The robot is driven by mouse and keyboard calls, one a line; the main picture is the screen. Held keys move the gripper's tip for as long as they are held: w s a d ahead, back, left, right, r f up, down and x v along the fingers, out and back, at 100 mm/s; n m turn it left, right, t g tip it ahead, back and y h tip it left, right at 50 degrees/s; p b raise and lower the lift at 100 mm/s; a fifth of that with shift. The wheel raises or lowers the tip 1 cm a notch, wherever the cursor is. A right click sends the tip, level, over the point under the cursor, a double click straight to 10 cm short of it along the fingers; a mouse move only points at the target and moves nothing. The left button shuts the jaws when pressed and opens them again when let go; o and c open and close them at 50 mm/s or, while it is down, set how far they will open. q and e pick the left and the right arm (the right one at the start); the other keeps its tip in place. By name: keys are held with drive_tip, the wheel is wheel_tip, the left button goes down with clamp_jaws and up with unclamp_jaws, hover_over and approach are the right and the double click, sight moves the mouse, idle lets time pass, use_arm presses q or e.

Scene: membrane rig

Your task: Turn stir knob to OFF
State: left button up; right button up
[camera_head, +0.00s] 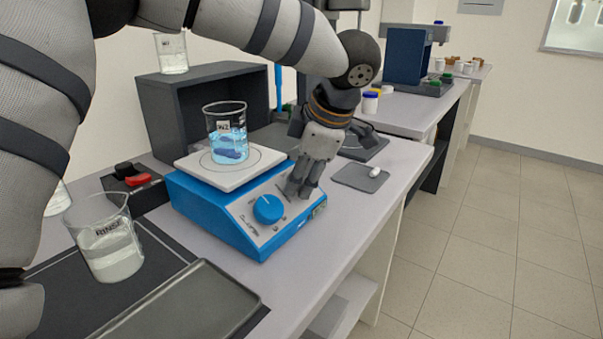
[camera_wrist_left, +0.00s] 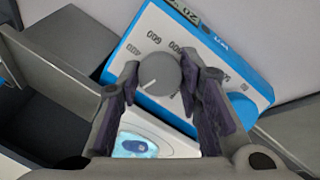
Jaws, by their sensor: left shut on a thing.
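The blue stirring hotplate (camera_head: 240,222) sits on the bench with a blue knob (camera_head: 268,208) on its sloped front panel. My left gripper (camera_head: 299,190) is at the right part of that panel. In the left wrist view its fingers (camera_wrist_left: 163,88) are shut around a grey stir knob (camera_wrist_left: 158,72), whose white pointer line points toward the lower left of that picture. Printed numbers stand around this knob, but the pointer's exact mark cannot be read. The blue knob (camera_wrist_left: 240,108) shows beside the right finger. The grey knob is hidden by my gripper in the head view.
A glass beaker of blue liquid (camera_head: 228,145) stands on the white plate. A RINSE beaker (camera_head: 107,245) stands left of the hotplate, near a grey tray (camera_head: 185,305). A small grey mat (camera_head: 352,178) lies to the right.

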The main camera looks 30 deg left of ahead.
use_arm(q)
drive_tip(key=shift+n+t, duration=0.3)
drive_tip(key=shift+n, duration=1.5)
drive_tip(key=shift+y, duration=0.3)
drive_tip(key=o, duration=1.2)
drive_tip(key=shift+c, duration=0.2)
drive_tip(key=shift+d+r, duration=0.1)
drive_tip(key=v, duration=1.1)
drive_tip(key=shift+s+d+r, duration=0.15)
drive_tip(key=shift+s+r, duration=0.05)
drive_tip(key=shift+r, duration=0.1)
